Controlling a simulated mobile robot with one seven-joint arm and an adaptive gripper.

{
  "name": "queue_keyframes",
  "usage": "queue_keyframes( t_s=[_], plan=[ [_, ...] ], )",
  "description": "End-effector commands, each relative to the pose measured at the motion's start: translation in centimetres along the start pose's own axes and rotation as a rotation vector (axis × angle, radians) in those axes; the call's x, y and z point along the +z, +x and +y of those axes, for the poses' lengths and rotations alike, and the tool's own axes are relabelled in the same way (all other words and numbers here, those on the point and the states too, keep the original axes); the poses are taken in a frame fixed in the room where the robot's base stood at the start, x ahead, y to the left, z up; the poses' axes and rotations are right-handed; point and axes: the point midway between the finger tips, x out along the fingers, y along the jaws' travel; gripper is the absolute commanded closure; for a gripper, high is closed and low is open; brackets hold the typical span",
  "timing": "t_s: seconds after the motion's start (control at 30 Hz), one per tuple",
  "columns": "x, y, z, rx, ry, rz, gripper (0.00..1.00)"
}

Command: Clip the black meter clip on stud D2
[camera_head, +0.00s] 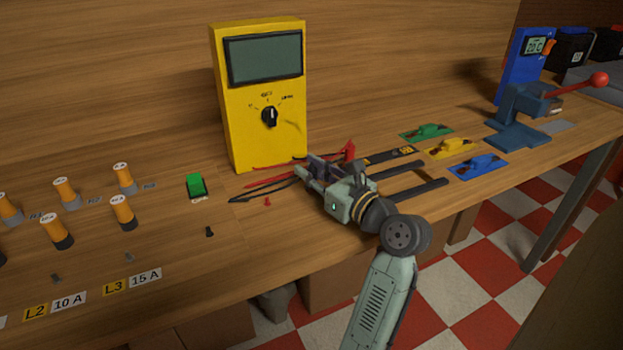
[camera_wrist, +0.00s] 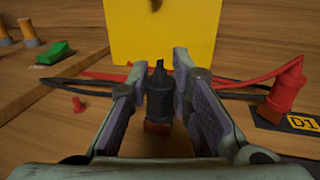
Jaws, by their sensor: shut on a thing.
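The black meter clip (camera_wrist: 158,97) stands upright between the fingers of my gripper (camera_wrist: 157,92) in the wrist view, and the gripper is shut on it. A small red-brown piece (camera_wrist: 157,128) shows at its lower end; I cannot tell what it is. In the head view my gripper (camera_head: 315,168) is low over the bench, in front of the yellow meter (camera_head: 265,90), and hides the clip. The red clip (camera_head: 348,150) stands just right of the gripper, beside a label D1 (camera_wrist: 303,123) in the wrist view. I cannot make out stud D2.
Red and black leads (camera_head: 270,185) lie left of the gripper. A small red peg (camera_head: 267,202) and a green switch (camera_head: 196,186) are farther left, near several orange fuses (camera_head: 123,212). Green, yellow and blue plates (camera_head: 478,167) and a red-handled press (camera_head: 525,120) are at right.

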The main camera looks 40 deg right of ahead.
Motion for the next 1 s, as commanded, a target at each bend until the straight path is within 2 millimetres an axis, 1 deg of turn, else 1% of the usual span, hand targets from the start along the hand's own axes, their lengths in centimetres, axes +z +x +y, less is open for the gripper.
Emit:
queue_keyframes(
  t_s=[0.03,0.1,0.47,0.57,0.67,0.8,0.87,1.0],
  plan=[
    [0.0,0.0,0.0,0.000,0.000,0.000,0.95],
    [0.0,0.0,0.0,0.000,0.000,0.000,1.00],
    [0.2,0.0,0.0,0.000,-0.001,-0.001,1.00],
    [0.7,0.0,0.0,0.000,-0.003,-0.001,1.00],
    [1.7,0.0,0.0,-0.001,-0.004,-0.002,1.00],
    [3.7,0.0,0.1,0.002,-0.006,-0.003,1.00],
    [3.5,-1.3,-0.4,-0.005,0.000,-0.002,1.00],
    [3.8,-4.6,-0.9,-0.005,-0.002,-0.003,1.00]
  ],
)
